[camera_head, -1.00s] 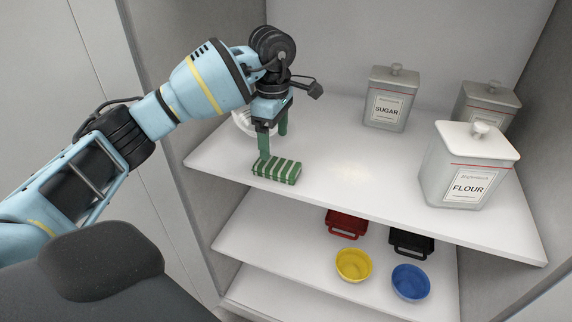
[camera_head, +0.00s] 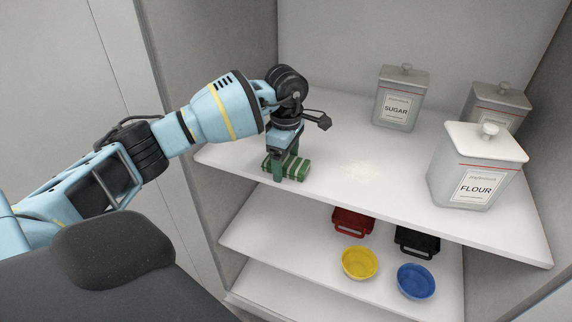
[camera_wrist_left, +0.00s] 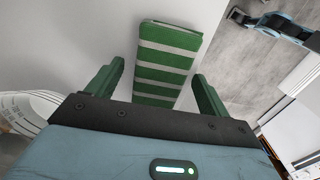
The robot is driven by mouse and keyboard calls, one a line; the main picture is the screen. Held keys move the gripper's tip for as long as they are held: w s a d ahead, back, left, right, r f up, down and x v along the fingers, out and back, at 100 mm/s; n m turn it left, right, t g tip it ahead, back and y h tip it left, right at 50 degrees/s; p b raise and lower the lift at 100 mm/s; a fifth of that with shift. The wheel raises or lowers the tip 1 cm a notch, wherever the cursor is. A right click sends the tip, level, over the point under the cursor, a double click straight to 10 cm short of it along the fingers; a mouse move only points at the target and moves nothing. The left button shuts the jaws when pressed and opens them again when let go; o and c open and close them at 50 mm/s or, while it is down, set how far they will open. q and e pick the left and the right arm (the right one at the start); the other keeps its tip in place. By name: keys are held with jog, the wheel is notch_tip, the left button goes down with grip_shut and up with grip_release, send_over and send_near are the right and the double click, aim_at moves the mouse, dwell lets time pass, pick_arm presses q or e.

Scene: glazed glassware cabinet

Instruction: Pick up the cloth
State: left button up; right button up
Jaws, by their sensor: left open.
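The cloth (camera_head: 299,168) is a green-and-white striped folded block lying near the front left edge of the top shelf. My left gripper (camera_head: 278,174) points down over it, with its green fingers at the cloth and hiding part of it. In the left wrist view the cloth (camera_wrist_left: 168,60) lies between the two spread fingers of the left gripper (camera_wrist_left: 158,85), with a gap on each side. The left gripper is open. My right gripper is not in view.
A sugar canister (camera_head: 400,100), a flour canister (camera_head: 478,165) and another canister (camera_head: 497,103) stand at the back and right of the top shelf (camera_head: 400,195). Below are a yellow bowl (camera_head: 360,263) and a blue bowl (camera_head: 416,282).

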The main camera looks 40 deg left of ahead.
aim_at(286, 160)
pick_arm(q)
jog(key=c, duration=1.1)
jog(key=shift+o, duration=0.2)
jog(key=shift+r, duration=0.1)
jog(key=shift+w+r, duration=0.1)
jog(key=shift+r, duration=0.5)
notch_tip(286, 160, up, 2)
jog(key=shift+r, duration=0.2)
jog(key=s+d, duration=0.2)
jog(key=s, duration=0.5)
jog(key=s+d+r+b, duration=0.1)
jog(key=s+d, duration=0.2)
jog(key=s, duration=0.5)
jog(key=shift+d, duration=0.2)
jog(key=shift+s+r, duration=0.1)
